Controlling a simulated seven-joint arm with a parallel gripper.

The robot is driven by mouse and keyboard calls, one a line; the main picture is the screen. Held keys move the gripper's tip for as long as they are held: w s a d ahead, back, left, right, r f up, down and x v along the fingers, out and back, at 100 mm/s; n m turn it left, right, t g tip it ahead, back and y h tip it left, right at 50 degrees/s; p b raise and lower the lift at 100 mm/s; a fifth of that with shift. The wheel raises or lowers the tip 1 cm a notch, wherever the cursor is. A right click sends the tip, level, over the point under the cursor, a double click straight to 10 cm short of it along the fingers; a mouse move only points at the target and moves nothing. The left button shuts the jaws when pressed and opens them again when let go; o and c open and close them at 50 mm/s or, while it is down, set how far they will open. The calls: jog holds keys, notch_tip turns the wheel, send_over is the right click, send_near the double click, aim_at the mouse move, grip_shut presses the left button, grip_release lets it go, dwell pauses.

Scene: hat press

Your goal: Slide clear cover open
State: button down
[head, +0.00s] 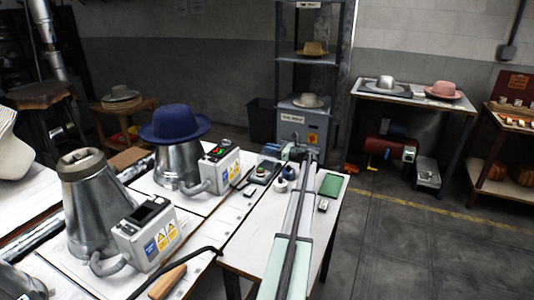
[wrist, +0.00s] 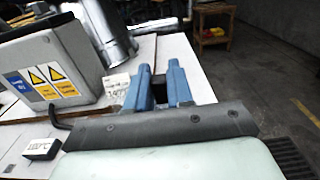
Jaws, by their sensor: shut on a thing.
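My gripper (head: 277,151) is at the far end of my arm, beside the far control box, and its blue fingers show in the wrist view (wrist: 156,78). The fingers are close together, shut on a small dark piece (wrist: 159,93); I cannot tell what it belongs to. The far control box (head: 222,170) has a top panel with red and green controls and stands left of my gripper. A grey box with yellow warning signs (wrist: 52,70) is at the left in the wrist view. I cannot make out a clear cover in either view.
A blue hat (head: 174,122) sits on the farther cone. A green pad (head: 331,185) and several small items lie on the white table near my arm. A wooden-handled tool (head: 167,281) lies in front.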

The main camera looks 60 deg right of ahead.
jog(key=shift+a, duration=0.1)
jog(key=c, duration=1.1)
grip_release()
jog(key=s, duration=1.3)
jog(key=shift+s, duration=0.4)
